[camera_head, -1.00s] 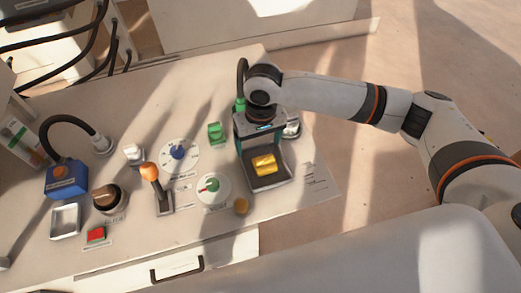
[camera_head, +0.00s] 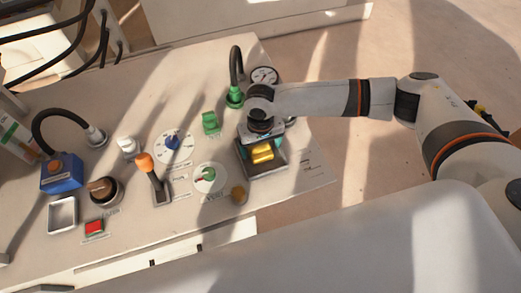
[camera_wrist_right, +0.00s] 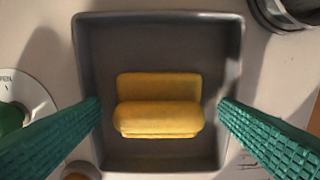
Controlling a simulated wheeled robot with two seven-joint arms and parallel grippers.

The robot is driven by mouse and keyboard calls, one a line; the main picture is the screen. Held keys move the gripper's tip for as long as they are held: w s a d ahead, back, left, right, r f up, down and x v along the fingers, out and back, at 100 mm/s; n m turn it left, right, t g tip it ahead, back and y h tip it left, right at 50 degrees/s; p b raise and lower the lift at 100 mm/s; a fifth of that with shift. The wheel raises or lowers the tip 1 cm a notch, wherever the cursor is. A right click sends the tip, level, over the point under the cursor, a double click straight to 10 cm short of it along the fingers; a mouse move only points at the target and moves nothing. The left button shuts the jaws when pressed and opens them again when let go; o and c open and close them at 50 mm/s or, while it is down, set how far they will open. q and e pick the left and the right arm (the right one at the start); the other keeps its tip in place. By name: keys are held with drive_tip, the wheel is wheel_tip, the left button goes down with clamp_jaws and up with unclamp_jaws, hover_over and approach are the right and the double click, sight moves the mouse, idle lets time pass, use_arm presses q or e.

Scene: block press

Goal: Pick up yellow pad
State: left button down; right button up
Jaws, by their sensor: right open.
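The yellow pad (camera_head: 263,153) lies in a dark grey tray (camera_head: 268,172) at the right end of the table. In the right wrist view the yellow pad (camera_wrist_right: 160,106) has a raised rounded bar across it and sits near the middle of the tray (camera_wrist_right: 160,160). My right gripper (camera_wrist_right: 160,105) is open, with its green ridged fingers on either side of the pad and apart from it. In the head view the right gripper (camera_head: 262,140) is above the tray and its wrist hides the tray's back part. My left gripper is not in view.
Left of the tray are a green-and-white dial (camera_head: 210,178), a green block (camera_head: 210,123) and an orange-topped lever (camera_head: 146,163). A green connector with a black cable (camera_head: 235,96) and a round gauge (camera_head: 264,76) stand behind. A yellow-brown knob (camera_head: 239,194) is at front left.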

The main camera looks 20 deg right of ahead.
sight(260, 146)
drive_tip(key=shift+f, duration=0.5)
drive_tip(key=c, duration=1.1)
wheel_tip(260, 146, up, 10)
drive_tip(key=shift+r, duration=0.1)
drive_tip(key=o, duration=0.4)
drive_tip(key=shift+c, duration=1.3)
drive_tip(key=shift+w+p, duration=0.1)
drive_tip(key=shift+p, duration=0.25)
drive_tip(key=shift+c, duration=0.2)
